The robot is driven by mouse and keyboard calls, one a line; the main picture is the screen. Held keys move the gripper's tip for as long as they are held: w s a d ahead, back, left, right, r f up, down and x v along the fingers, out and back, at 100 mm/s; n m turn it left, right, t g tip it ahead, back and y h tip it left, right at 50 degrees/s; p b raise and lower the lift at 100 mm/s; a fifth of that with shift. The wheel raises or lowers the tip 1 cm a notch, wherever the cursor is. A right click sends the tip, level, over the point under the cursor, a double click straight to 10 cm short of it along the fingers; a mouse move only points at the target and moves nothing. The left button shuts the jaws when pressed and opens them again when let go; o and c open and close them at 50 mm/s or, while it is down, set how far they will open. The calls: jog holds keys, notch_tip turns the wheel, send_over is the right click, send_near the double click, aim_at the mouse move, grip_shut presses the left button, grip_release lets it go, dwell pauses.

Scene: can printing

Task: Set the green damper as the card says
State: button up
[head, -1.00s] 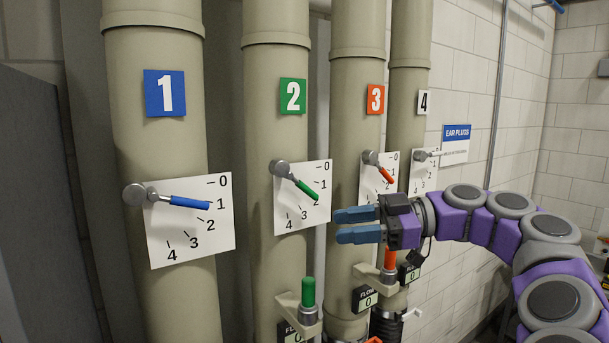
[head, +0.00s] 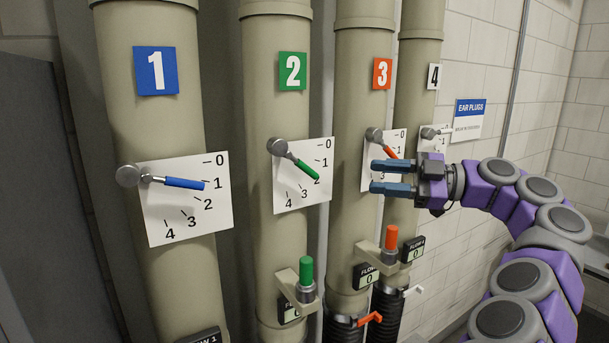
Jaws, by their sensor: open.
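The green damper lever (head: 306,169) is on pipe 2, in the middle-left of the head view. It turns on a grey pivot at the upper left of a white scale plate (head: 286,178) marked 0 to 4. The lever slopes down to the right, its tip close to the 2. My gripper (head: 374,177) is open and empty, its blue fingers pointing left. In the picture it is right of the green lever, apart from it, overlapping the pipe 3 plate. I cannot make out a card with the setting.
A blue lever (head: 184,183) is on pipe 1 and an orange-red lever (head: 391,151) on pipe 3, partly behind my gripper. Green (head: 306,270) and orange (head: 391,238) upright knobs stick out on brackets below. An ear plugs sign (head: 468,120) hangs at right.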

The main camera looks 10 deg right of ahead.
aim_at(312, 170)
jog(key=x, duration=1.1)
jog(key=shift+s+a+r, duration=0.1)
jog(key=shift+a+r, duration=0.1)
jog(key=shift+a, duration=0.1)
jog(key=x, duration=0.3)
jog(key=shift+a+p, duration=0.25)
jog(key=shift+p, duration=0.05)
jog(key=shift+s+a, duration=0.1)
jog(key=shift+a, duration=0.25)
jog(key=shift+c, duration=0.9)
jog(key=shift+w+f, duration=0.1)
jog(key=shift+w, duration=0.1)
jog(key=shift+c, duration=0.6)
jog(key=shift+w+d, duration=0.1)
jog(key=shift+d, duration=0.95)
jog(key=c, duration=0.3)
jog(key=shift+d, duration=0.1)
jog(key=shift+c, duration=0.8)
grip_shut()
